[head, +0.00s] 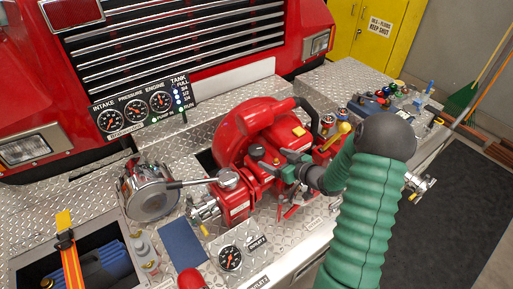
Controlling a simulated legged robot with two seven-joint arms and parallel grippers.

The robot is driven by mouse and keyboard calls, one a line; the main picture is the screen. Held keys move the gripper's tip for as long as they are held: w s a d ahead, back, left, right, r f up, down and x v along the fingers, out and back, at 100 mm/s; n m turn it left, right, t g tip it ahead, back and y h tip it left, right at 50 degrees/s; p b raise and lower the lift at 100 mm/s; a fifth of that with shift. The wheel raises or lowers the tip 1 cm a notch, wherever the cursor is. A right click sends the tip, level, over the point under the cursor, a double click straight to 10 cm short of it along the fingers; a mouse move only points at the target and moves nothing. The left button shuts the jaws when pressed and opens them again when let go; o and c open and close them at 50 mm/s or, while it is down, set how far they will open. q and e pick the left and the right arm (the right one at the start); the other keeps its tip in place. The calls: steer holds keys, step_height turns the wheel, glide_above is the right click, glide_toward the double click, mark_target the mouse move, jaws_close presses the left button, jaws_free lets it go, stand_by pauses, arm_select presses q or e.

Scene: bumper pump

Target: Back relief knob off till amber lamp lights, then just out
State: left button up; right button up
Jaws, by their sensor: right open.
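The red pump (255,135) sits on the diamond-plate bumper. My right gripper (276,164) is at the pump's front, its arm in a green sleeve coming in from the lower right. Its jaws are open, pointing left at a small dark knob (257,152) on the pump body. This may be the relief knob; I cannot tell whether the jaws touch it. The gauge panel (145,104) at the left has intake, pressure and engine dials, a tank column with lit dots and small lamps below. A green lamp (182,108) is lit by RUN; I see no clearly lit amber lamp. My left gripper is out of view.
A round gauge (230,258) and a blue pad (182,244) lie in front. An open bin (26,266) with an orange strap is at lower left.

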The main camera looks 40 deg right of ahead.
mark_target(260, 150)
steer(key=p+x, duration=0.2)
steer(key=x, duration=0.9)
steer(key=shift+r, duration=0.1)
steer(key=shift+w, duration=0.3)
steer(key=shift+c, duration=0.3)
steer(key=c, duration=1.3)
steer(key=shift+d+n+y, duration=0.15)
steer(key=shift+n+y, duration=0.85)
steer(key=shift+y, duration=0.2)
steer(key=shift+n+y, duration=0.9)
steer(key=shift+y, duration=0.1)
steer(key=shift+n+g+y, duration=0.4)
steer(key=shift+y, duration=0.1)
